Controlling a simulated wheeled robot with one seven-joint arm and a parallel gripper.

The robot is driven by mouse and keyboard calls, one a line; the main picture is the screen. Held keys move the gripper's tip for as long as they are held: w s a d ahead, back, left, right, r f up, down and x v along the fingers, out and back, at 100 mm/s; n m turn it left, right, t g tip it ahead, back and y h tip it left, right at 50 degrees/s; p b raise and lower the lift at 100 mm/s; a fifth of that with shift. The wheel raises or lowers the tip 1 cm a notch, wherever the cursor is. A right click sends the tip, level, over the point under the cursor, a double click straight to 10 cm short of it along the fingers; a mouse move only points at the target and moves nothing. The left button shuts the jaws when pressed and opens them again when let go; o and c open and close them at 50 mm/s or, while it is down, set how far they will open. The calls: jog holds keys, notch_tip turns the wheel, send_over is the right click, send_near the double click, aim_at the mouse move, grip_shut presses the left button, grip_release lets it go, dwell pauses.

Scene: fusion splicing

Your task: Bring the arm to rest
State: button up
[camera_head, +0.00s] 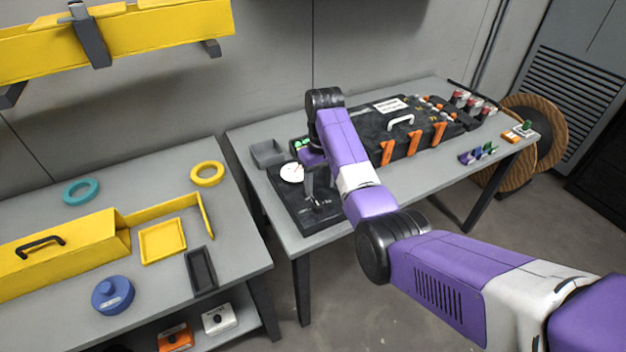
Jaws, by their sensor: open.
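My purple and white arm reaches from the lower right of the head view over the right-hand grey table (420,200). Its wrist bends down, and my gripper (312,196) points downward over a black flat device (290,207) near the table's left end. The gripper is small in the picture and partly hidden by my arm; it is open. I cannot tell whether its fingertips touch the device. A white round dish (291,173) is just left of the gripper.
A black case with orange latches (414,143) stands right of my wrist. A grey tray (268,153) is at the left end. The left table (120,205) holds yellow trays, rings and a blue spool (113,294). A yellow shelf (150,30) hangs upper left. A wooden reel (540,130) stands far right.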

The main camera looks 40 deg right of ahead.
jog(key=w+d+r+t+h, duration=0.35)
jog(key=w+t, duration=0.25)
jog(key=w, duration=0.3)
jog(key=s+a+t+h+b, duration=0.1)
jog(key=s+a+t, duration=0.9)
jog(key=s+a, duration=0.6)
jog(key=s+a+r+n+y, duration=0.1)
jog(key=s+a, duration=0.3)
jog(key=s, duration=0.7)
jog(key=s+a+r+y+b, duration=0.1)
jog(key=s+a, duration=0.3)
jog(key=s, duration=0.7)
jog(key=s+a+r+n+g+y, duration=0.1)
jog(key=s+a, duration=0.4)
jog(key=s, duration=0.6)
jog(key=shift+s+r+n+y+b, duration=0.25)
jog(key=shift+r+n+y+b, duration=0.05)
jog(key=shift+r+y, duration=0.3)
